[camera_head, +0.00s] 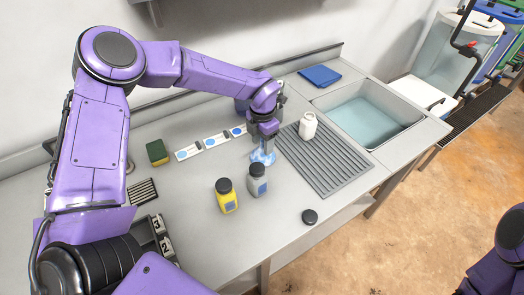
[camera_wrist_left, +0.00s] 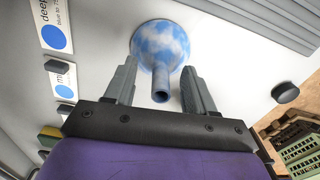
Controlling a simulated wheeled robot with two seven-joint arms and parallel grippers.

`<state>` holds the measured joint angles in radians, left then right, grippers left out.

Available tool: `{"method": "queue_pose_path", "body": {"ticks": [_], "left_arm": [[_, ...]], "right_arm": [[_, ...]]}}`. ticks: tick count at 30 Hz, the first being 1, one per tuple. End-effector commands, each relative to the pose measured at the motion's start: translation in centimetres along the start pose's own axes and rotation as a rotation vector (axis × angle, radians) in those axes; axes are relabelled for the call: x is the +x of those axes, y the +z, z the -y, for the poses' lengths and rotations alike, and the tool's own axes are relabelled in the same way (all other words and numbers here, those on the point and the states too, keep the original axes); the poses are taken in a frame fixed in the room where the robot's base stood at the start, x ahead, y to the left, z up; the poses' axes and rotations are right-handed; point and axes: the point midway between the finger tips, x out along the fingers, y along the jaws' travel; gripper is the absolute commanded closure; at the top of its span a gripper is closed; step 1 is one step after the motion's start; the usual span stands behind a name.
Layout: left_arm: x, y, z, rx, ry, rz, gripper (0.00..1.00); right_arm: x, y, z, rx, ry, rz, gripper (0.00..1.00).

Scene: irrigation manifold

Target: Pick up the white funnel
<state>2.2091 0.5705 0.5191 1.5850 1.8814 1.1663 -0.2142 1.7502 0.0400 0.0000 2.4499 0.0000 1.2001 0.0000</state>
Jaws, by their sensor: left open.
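A funnel with a blue-and-white mottled surface (camera_head: 262,157) sits on the grey counter, left of the ribbed drainboard; I see no plain white funnel. In the left wrist view the funnel (camera_wrist_left: 160,42) lies just ahead of the jaws, its narrow spout pointing toward my gripper. My left gripper (camera_head: 263,137) is open, right above the funnel and partly covering it. In the left wrist view its fingers (camera_wrist_left: 158,75) stand on either side of the spout with gaps on both sides. My right gripper is out of view.
A grey bottle (camera_head: 257,182) and a yellow bottle (camera_head: 227,197) stand close in front of the funnel. A white bottle (camera_head: 308,126) stands on the drainboard (camera_head: 335,160). Label cards (camera_head: 214,140) and a sponge (camera_head: 157,152) lie left. A black disc (camera_head: 309,216) lies near the front edge.

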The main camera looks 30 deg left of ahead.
Motion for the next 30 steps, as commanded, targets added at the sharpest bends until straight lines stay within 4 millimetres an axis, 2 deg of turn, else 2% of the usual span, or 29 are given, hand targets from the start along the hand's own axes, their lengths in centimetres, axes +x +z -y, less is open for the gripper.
{"method": "queue_pose_path", "body": {"ticks": [2,7,8,25,30], "left_arm": [[0.0,0.0,0.0,0.001,0.000,0.000,0.45],[0.0,0.1,0.1,0.001,0.000,0.000,0.97],[0.0,0.0,0.1,0.002,0.000,0.000,1.00],[0.1,-0.1,0.1,0.001,-0.002,-0.006,1.00],[-1.1,0.0,0.1,0.001,-0.001,-0.003,1.00]], "right_arm": [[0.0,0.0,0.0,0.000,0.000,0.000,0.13],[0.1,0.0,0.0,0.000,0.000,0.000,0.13],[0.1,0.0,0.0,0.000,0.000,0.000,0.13],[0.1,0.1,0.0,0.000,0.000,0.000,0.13],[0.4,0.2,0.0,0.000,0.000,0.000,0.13]]}}
